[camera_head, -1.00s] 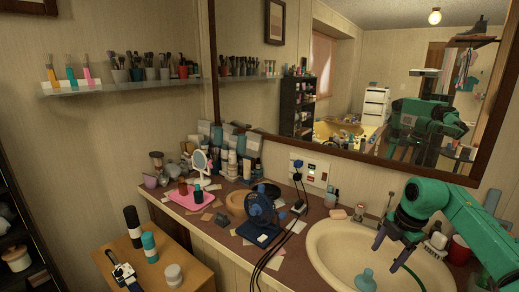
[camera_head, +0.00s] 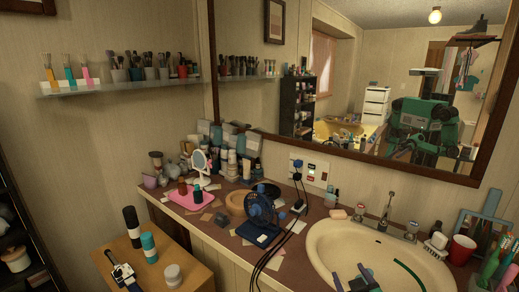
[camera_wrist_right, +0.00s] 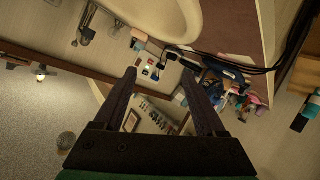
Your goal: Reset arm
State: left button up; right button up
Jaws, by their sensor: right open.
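My right gripper (camera_head: 352,274) shows low in the head view, over the near part of the sink basin (camera_head: 322,243). The basin also shows at the top of that view (camera_wrist_right: 165,18). My left gripper is in neither view.
A blue fan (camera_head: 262,208) and black cables stand on the counter left of the sink. A faucet (camera_head: 384,212) and a red cup (camera_head: 461,249) are behind and right of it. A wooden cabinet (camera_head: 190,270) with bottles stands at lower left. A mirror covers the back wall.

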jog(key=s+f+m+g+y, duration=0.1)
jog(key=s+f+g, duration=0.45)
jog(key=s, duration=0.45)
jog(key=s+f+m+g+y, duration=0.1)
jog(key=s+f+g, duration=0.3)
jog(key=s+f, duration=0.45)
jog(key=s+f+g+b, duration=0.1)
jog(key=s+f, duration=0.1)
jog(key=f, duration=0.9)
jog(key=s+f+g+b, duration=0.1)
jog(key=s+f, duration=0.1)
jog(key=f, duration=0.9)
jog(key=s+d+f+n+b, duration=0.1)
jog(key=s+d+f+b, duration=0.1)
jog(key=s+f, duration=1.5)
jog(key=shift+s+d+f+g, duration=0.15)
jog(key=shift+d+f+g, duration=0.3)
jog(key=shift+f, duration=0.2)
